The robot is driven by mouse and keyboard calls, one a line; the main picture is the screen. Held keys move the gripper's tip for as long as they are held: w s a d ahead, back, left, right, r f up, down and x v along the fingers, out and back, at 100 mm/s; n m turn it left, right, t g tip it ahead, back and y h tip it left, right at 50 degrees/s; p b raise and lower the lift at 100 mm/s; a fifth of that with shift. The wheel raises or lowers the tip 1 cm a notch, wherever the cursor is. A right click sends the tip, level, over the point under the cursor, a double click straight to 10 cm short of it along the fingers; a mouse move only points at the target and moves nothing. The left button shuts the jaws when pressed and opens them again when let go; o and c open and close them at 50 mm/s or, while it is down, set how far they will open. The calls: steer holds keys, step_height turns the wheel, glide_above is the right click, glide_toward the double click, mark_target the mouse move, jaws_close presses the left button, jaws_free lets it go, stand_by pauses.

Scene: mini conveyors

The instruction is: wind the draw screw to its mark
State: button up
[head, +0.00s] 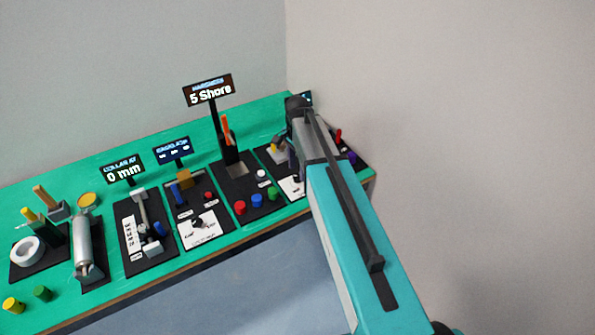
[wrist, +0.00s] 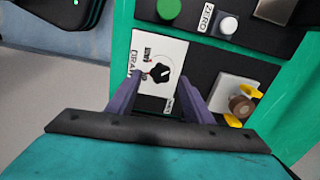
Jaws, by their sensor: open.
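In the wrist view a black lobed knob (wrist: 159,73) with a small white mark on it sits on a white plate (wrist: 172,48). Printing on the plate's left edge appears to read "DRAW", so this looks like the draw screw. My gripper (wrist: 161,91) is open. I cannot tell how far the fingertips are above the plate. In the head view my arm hides most of this station, and only part of its white plate (head: 291,186) shows.
In the wrist view a green button (wrist: 169,9) and a white button (wrist: 228,25) lie beyond the plate. A brown knob with yellow parts (wrist: 241,106) is close to the right finger. In the head view displays read "5 Shore" (head: 209,96) and "0 mm" (head: 123,172).

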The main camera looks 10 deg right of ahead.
mark_target(298, 179)
steer(key=shift+f+p, duration=0.35)
steer(key=shift+f, duration=1)
steer(key=shift+c, duration=0.5)
steer(key=c, duration=0.9)
